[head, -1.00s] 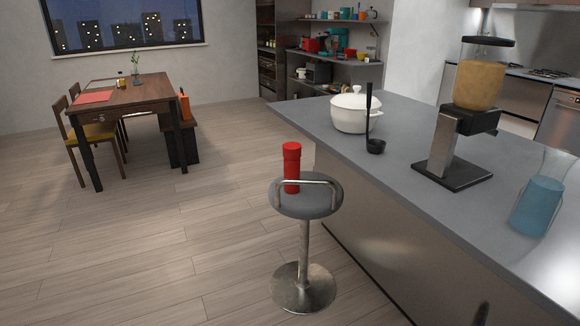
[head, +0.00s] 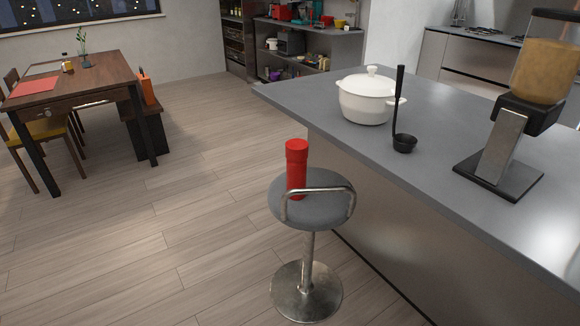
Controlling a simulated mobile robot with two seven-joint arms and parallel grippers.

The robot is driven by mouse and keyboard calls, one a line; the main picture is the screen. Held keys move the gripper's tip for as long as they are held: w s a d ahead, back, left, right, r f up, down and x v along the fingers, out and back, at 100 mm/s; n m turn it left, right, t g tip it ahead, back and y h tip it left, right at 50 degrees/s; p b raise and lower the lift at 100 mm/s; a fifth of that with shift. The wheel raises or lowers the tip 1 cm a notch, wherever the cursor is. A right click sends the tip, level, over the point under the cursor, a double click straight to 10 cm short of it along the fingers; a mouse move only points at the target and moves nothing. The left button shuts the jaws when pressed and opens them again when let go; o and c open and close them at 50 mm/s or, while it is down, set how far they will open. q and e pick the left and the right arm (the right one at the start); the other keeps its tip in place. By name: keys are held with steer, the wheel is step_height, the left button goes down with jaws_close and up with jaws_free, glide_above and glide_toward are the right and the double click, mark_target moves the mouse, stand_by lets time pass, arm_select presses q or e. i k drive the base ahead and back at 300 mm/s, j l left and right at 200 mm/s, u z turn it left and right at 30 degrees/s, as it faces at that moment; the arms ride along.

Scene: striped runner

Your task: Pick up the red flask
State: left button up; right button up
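The red flask (head: 296,167) stands upright on the round grey seat of a bar stool (head: 332,203), towards the left of the seat. The stool's curved metal rail rises at the near side of the seat, close to the flask's lower part. Neither of my grippers shows in the head view.
A grey-topped counter (head: 440,188) runs along the right, close to the stool. A wooden table (head: 75,83) with chairs stands at the back left. The floor (head: 150,245) left of the stool is clear.

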mark_target(296, 172)
steer(key=i+j+z, duration=0.15)
steer(key=i+j, duration=0.55)
steer(key=j, duration=0.1)
